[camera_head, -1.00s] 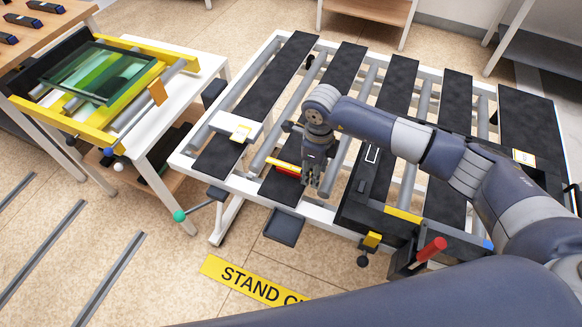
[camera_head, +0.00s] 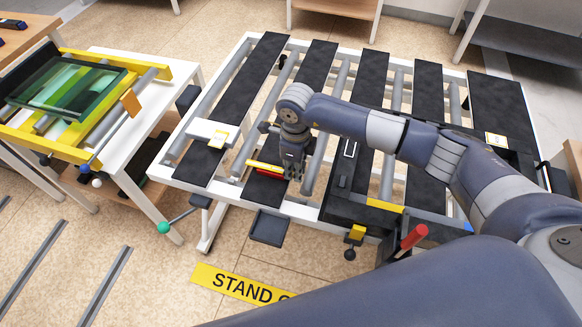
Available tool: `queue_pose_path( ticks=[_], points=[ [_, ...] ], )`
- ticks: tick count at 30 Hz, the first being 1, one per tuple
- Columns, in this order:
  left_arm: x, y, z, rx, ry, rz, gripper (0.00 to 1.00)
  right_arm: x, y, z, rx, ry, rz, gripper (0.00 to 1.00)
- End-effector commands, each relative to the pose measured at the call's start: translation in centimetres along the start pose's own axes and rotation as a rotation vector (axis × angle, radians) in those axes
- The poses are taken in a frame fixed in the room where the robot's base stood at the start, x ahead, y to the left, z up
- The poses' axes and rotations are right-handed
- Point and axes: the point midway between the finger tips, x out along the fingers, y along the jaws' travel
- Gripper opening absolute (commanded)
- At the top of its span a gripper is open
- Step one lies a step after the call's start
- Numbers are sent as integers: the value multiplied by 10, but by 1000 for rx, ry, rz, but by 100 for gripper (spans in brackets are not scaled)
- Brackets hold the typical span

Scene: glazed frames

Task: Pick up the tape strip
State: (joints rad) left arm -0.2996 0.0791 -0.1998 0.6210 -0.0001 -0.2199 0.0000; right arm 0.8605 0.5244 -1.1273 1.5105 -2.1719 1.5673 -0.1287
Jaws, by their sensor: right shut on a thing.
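A narrow strip, yellow on top with red below, which I take to be the tape strip (camera_head: 264,167), shows over a black slat near the front left of the slatted table (camera_head: 206,229). My right gripper (camera_head: 293,174) points down at the strip's right end. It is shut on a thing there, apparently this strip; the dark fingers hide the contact. Whether the strip touches the slat is too small to tell. My left gripper is not in view.
A white block with a yellow label (camera_head: 217,138) lies left of the strip. A dark fixture (camera_head: 345,207) with a red handle (camera_head: 414,237) stands at the front right. A side table at left carries a yellow frame with a green glass pane (camera_head: 75,85). A grey tray (camera_head: 269,228) hangs in front.

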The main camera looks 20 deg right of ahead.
Motion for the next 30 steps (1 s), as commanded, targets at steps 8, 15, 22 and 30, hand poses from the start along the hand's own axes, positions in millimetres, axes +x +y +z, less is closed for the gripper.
queue_pose_path(
  ticks=[8, 15, 22, 30],
  points=[
    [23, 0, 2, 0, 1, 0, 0, -35, 4, -2, -4, -1, -2, 7],
    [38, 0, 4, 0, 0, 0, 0, -38, 52, -26, -5, -1, -1, 7],
    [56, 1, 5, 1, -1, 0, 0, -44, 101, -49, -5, -1, 0, 7],
    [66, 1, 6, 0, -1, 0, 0, -50, 136, -65, -2, -1, 0, 7]
  ],
)
